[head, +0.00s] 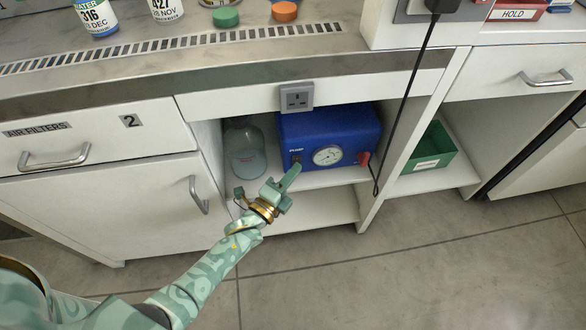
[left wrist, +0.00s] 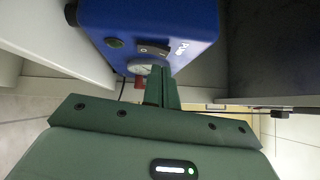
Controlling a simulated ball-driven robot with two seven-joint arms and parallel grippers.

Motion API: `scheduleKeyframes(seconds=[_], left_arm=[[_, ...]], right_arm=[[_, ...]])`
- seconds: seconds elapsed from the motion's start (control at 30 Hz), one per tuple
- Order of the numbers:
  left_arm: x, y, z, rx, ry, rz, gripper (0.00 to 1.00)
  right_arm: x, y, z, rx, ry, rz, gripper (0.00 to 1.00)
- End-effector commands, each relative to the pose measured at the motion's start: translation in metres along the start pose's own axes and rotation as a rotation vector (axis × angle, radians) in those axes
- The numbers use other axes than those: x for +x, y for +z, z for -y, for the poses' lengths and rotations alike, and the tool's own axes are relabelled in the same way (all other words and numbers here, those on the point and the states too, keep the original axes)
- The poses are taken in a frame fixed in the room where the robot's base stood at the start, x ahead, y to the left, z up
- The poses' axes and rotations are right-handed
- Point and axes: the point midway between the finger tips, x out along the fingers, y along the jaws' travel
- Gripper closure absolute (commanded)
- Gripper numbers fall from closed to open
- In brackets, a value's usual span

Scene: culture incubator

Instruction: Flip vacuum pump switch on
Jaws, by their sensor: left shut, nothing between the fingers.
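The blue vacuum pump (head: 345,122) stands on the upper shelf of the open cabinet, with a round gauge (head: 327,155) on its front. Its small dark switch (head: 296,160) sits left of the gauge, under the "PUMP" lettering. In the left wrist view the black rocker switch (left wrist: 153,49) shows clearly beside the lettering; I cannot tell which way it is set. My left gripper (head: 294,171) is shut and empty, its tips just in front of the pump, close below the switch. In the left wrist view the finger tips (left wrist: 160,70) partly cover the gauge (left wrist: 138,69). Contact cannot be told.
A glass bottle (head: 245,148) stands left of the pump. A red knob (head: 363,158) is on the pump's right, with a black cable hanging beside it. Cabinet walls bound both sides. A green bin (head: 430,152) is farther right. The floor in front is clear.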

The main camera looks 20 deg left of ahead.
Motion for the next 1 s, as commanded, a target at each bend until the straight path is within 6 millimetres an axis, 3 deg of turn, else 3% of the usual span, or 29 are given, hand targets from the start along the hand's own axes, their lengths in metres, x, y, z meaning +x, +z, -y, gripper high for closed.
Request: scheduleKeyframes(seconds=[0.53,0.73,1.0], left_arm=[[0.008,0.009,0.001,-0.001,0.001,0.0,1.0],[0.012,0.012,0.004,-0.031,0.03,-0.001,1.0],[0.011,0.012,0.001,-0.031,0.032,-0.001,1.0]], right_arm=[[-0.009,-0.005,-0.009,-0.006,0.017,-0.003,0.6],[0.01,0.009,0.012,0.011,-0.024,0.003,0.6],[0.01,0.008,0.011,0.011,-0.023,0.002,0.6]])
